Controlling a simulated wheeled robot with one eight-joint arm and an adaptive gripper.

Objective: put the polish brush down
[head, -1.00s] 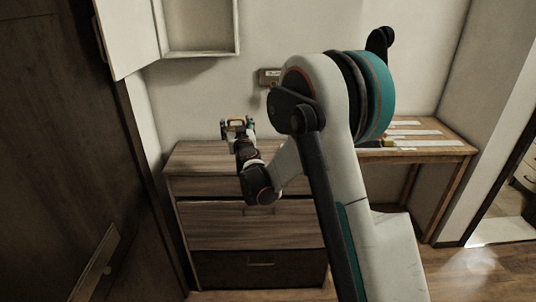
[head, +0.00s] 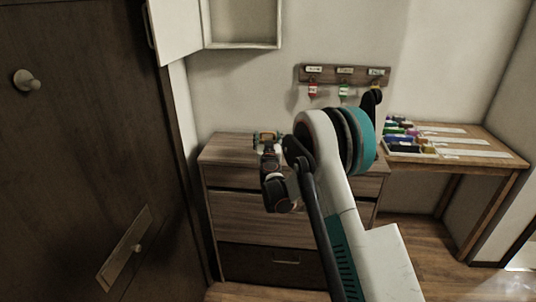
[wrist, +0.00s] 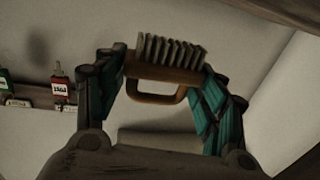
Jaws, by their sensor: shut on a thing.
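The polish brush (wrist: 165,71) shows in the wrist view, with a brown wooden back, a loop handle and pale bristles pointing up in the picture. My gripper (wrist: 162,80) is shut on it, with one teal finger at each end of the brush. In the head view my gripper (head: 267,137) is small and sits in front of the wall, over the top of the wooden drawer chest (head: 228,150). The brush is too small to make out clearly there. I cannot tell the height of the brush above the chest top.
A key rack (head: 345,75) with tagged keys hangs on the wall. A wooden desk (head: 500,160) at right bears several coloured items. An open wall cabinet (head: 240,25) is at the top. A dark door (head: 80,130) stands at left. The visible chest top looks clear.

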